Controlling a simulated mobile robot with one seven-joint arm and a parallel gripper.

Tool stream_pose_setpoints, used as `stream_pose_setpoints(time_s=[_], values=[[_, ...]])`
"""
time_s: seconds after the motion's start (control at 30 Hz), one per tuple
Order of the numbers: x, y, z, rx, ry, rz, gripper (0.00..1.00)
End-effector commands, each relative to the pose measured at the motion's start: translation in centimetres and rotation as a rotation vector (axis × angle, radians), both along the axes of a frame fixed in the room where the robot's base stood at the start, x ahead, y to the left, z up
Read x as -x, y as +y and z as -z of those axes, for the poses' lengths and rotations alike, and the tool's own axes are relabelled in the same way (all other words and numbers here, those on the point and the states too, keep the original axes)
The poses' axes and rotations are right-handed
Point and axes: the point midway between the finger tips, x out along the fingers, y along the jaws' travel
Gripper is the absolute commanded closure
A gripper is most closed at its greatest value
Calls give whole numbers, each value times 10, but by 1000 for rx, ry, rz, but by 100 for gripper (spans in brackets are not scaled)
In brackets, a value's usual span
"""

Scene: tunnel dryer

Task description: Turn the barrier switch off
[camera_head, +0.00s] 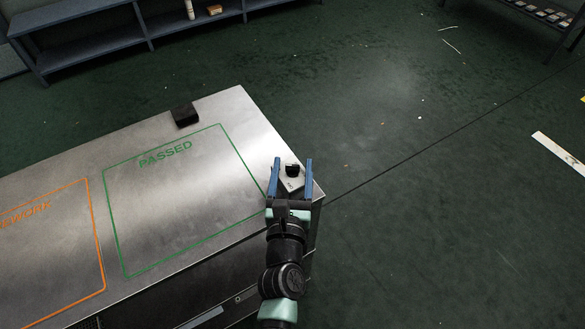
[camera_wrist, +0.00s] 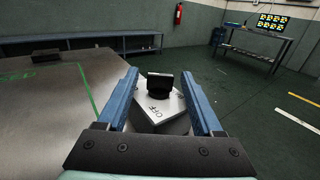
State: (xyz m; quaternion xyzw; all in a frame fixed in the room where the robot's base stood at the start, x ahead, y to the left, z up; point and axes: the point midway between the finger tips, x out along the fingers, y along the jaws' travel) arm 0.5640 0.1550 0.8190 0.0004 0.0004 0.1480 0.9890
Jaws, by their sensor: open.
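The barrier switch is a light plate with a black knob (camera_head: 292,170) at the right corner of the metal bench top. In the wrist view the black knob (camera_wrist: 160,84) stands on the tilted pale plate (camera_wrist: 176,108), which bears the letters "OFF" on its left part. My gripper (camera_head: 292,162) is open, its two blue fingers on either side of the knob in the head view. In the wrist view my gripper (camera_wrist: 162,78) has the knob between and apart from both fingers. I cannot tell how the knob's pointer is set.
The bench top (camera_head: 90,185) has a green "PASSED" outline and an orange outline. A black block (camera_head: 185,115) sits at its far edge. Shelves (camera_head: 85,40) line the far wall.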

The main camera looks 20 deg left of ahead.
Motion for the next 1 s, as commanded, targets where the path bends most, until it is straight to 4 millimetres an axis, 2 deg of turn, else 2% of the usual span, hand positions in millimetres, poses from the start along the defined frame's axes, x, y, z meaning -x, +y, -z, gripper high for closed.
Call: stream_pose_setpoints(time_s=[0.37,0.73,1.0], values=[[-4,2,0,1,0,-1,34],[-3,1,0,1,-1,0,100],[-3,1,-1,1,0,-4,100]])
